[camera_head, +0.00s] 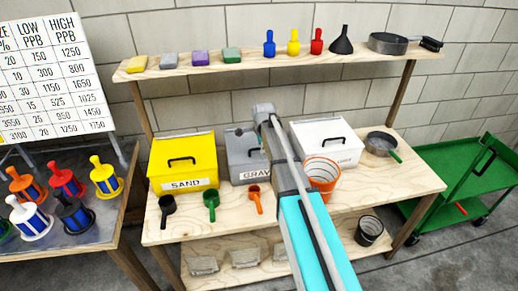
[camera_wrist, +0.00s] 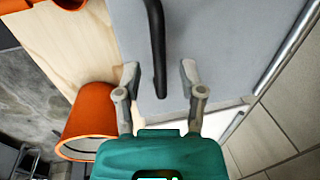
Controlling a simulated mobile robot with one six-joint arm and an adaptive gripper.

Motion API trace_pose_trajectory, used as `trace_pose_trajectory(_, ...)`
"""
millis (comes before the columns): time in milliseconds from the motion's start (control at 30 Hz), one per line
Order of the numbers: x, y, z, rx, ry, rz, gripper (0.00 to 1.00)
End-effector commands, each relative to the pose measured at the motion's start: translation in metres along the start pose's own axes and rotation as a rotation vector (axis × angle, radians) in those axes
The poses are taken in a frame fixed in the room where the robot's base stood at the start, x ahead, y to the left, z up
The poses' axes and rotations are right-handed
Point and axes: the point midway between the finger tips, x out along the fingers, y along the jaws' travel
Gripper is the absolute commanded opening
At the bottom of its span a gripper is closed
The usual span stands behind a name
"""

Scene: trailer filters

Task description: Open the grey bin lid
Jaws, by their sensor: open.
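The grey bin (camera_head: 241,146) stands on the table between the yellow and white bins. My arm hides its right part in the head view. Its grey lid (camera_wrist: 222,32) fills the upper middle of the wrist view and looks closed. A black bar handle (camera_wrist: 158,48) runs down the lid. My gripper (camera_wrist: 159,72) is open, with one fingertip on each side of the handle's lower part. I see gaps on both sides of the handle; whether the fingers are at its height is hard to tell. In the head view my arm hides the fingertips.
The yellow sand bin (camera_head: 183,165) is left of the grey bin, and the white bin (camera_head: 326,143) is right. An orange bucket (camera_head: 322,178) stands beside my arm. Black, green and orange scoops (camera_head: 255,197) lie in front. A shelf (camera_head: 290,60) with small items spans above.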

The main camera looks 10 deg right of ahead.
Motion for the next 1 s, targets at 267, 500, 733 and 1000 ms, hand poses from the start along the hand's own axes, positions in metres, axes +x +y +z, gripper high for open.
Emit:
trace_pose_trajectory(267, 0.000, 0.000, -0.001, 0.001, 0.000, 0.000, 0.51)
trace_pose_trajectory(500, 0.001, 0.000, -0.001, 0.001, 0.000, 0.000, 0.16)
trace_pose_trajectory(733, 0.001, 0.000, -0.001, 0.001, 0.000, 0.000, 0.00)
trace_pose_trajectory(1000, -0.001, -0.001, 0.002, 0.001, -0.003, 0.000, 0.00)
